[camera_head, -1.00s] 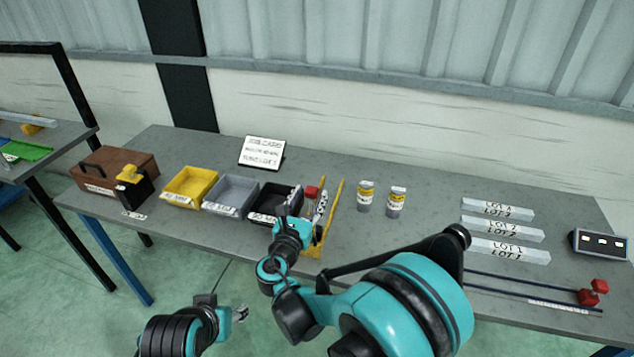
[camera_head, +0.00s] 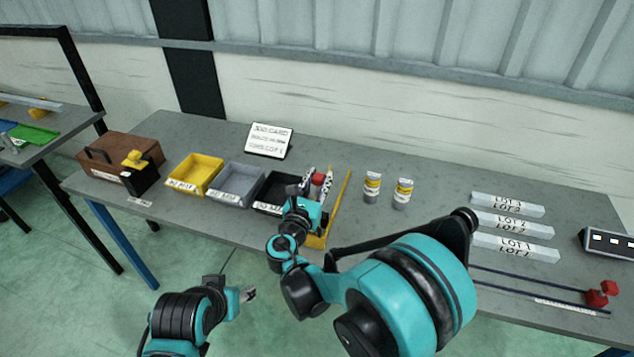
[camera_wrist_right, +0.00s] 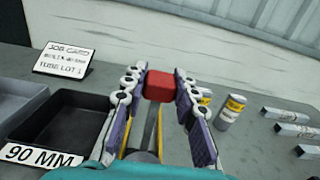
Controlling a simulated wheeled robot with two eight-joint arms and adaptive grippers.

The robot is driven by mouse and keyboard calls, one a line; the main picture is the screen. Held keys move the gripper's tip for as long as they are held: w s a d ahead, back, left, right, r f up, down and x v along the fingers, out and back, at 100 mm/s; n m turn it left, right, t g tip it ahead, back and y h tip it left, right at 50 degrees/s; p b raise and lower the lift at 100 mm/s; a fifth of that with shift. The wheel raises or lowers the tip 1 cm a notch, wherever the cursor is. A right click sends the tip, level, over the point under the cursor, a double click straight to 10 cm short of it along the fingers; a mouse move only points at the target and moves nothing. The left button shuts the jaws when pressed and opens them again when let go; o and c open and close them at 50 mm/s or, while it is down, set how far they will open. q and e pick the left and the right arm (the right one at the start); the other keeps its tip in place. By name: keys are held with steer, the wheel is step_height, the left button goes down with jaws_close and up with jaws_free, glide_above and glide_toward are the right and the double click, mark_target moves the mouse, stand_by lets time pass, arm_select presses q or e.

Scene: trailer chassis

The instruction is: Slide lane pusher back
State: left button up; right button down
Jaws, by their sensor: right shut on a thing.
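The lane pusher's red block (camera_head: 318,179) stands in a lane between yellow rails (camera_head: 341,200) on the bench; its lower part is hidden. My right gripper (camera_head: 317,182) reaches over the lane from the front, with a finger on each side of the block. In the right wrist view, the red block (camera_wrist_right: 159,86) sits between the fingertips of the right gripper (camera_wrist_right: 160,88), which is shut on it. A grey bar runs below it toward the camera. My left gripper (camera_head: 248,295) hangs empty in front of the bench, too small to read its jaws.
A black 90 MM bin (camera_head: 270,190) stands close left of the lane, with grey (camera_head: 237,183) and yellow (camera_head: 195,174) bins beyond. Two yellow-and-grey cylinders (camera_head: 372,187) stand to the right. LOT bars (camera_head: 508,204) and a red-ended rail (camera_head: 600,293) lie farther right.

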steer(key=x, duration=2.2)
steer(key=shift+w, duration=0.3)
steer(key=shift+d, duration=0.15)
steer(key=c, duration=1.2)
jaws_free()
steer(key=shift+w, duration=0.1)
steer(key=shift+o, duration=0.2)
steer(key=shift+w+f, duration=0.1)
steer(key=shift+w, duration=0.05)
steer(key=shift+s, duration=0.2)
